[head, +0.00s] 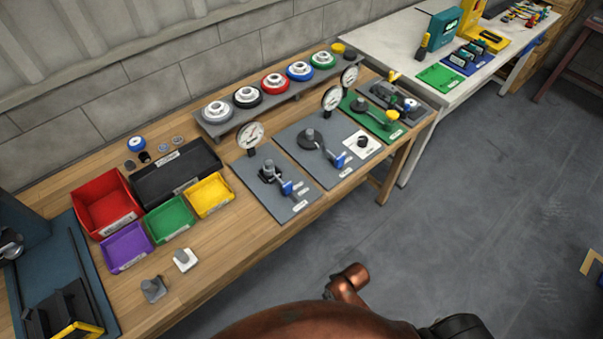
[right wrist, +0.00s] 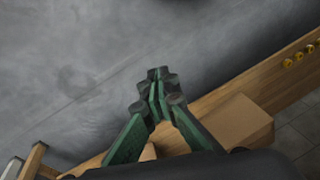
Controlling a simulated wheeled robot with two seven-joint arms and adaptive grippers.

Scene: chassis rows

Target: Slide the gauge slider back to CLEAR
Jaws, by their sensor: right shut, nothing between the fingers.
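I cannot make out a slider marked CLEAR; the labels are too small to read. Dial gauges stand at the grey left panel (head: 262,207), the grey middle panel (head: 312,172) and the green panel (head: 372,125) on the wooden bench. The left and middle panels carry blue-ended parts (head: 286,187), and the green one a yellow-ended part (head: 392,115). My right gripper (right wrist: 158,82) shows in the right wrist view, its green fingers shut together and empty, with grey floor behind them. My left gripper is not in view.
Red (head: 82,207), purple, green and yellow bins and a black tray (head: 150,190) fill the bench's left part. A grey shelf (head: 209,128) with several coloured discs runs behind the panels. A white table (head: 380,40) stands beyond. The floor (head: 480,200) in front is mostly clear.

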